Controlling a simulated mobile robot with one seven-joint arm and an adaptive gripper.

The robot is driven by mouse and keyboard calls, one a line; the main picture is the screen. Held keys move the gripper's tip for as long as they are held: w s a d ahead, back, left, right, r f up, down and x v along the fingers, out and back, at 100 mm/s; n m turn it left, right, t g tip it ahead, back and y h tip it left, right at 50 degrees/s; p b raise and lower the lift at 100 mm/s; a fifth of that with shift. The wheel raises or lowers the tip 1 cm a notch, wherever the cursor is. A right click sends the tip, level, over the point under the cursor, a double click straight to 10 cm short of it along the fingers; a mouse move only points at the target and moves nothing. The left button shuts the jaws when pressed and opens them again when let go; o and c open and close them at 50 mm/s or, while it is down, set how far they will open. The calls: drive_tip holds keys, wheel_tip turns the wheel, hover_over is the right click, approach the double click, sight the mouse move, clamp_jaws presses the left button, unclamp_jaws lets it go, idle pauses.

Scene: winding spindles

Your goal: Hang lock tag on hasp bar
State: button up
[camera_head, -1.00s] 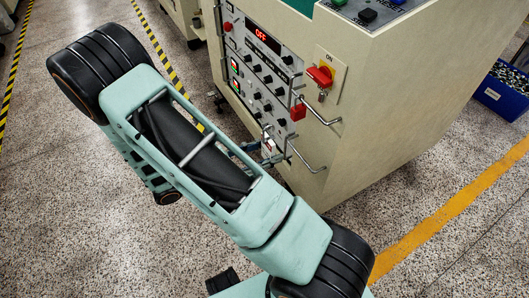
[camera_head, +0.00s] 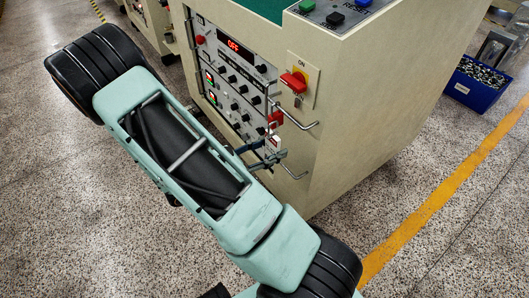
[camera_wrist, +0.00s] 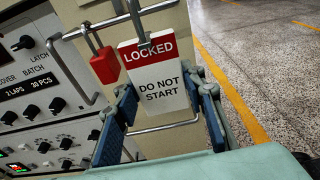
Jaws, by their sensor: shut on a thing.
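The lock tag (camera_wrist: 163,82), a white plate with a red "LOCKED" band above "DO NOT START", is upright between the two blue-padded fingers of my gripper (camera_wrist: 165,98). It is small in the head view (camera_head: 274,143), just below the red padlock. The metal hasp bar (camera_wrist: 125,19) runs across the top of the wrist view, in front of the cabinet. The red padlock (camera_wrist: 104,66) hangs from it, left of the tag. The tag's top edge is near the bar; I cannot tell whether they touch. My gripper also shows in the head view (camera_head: 265,160).
The beige cabinet (camera_head: 355,110) carries a control panel (camera_head: 232,85) and a red rotary switch (camera_head: 294,81). A lower metal handle (camera_head: 293,175) sticks out near my gripper. A blue bin (camera_head: 475,88) stands on the floor at right. Open floor lies right of the cabinet.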

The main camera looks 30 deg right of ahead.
drive_tip(key=shift+w+d+b, duration=0.15)
drive_tip(key=shift+d+b, duration=0.15)
drive_tip(key=shift+d, duration=1.4)
drive_tip(key=shift+w+d+b, duration=0.1)
drive_tip(key=shift+d+b, duration=0.2)
drive_tip(key=shift+d, duration=1.4)
drive_tip(key=shift+d+f+b, duration=0.1)
drive_tip(key=shift+f+b, duration=0.45)
drive_tip(key=shift+f, duration=0.3)
drive_tip(key=o, duration=1.2)
drive_tip(key=shift+c, duration=0.2)
drive_tip(key=a, duration=0.4)
drive_tip(key=a+r, duration=0.1)
drive_tip(key=a, duration=0.3)
drive_tip(key=s+a+r, duration=0.1)
drive_tip(key=a, duration=0.3)
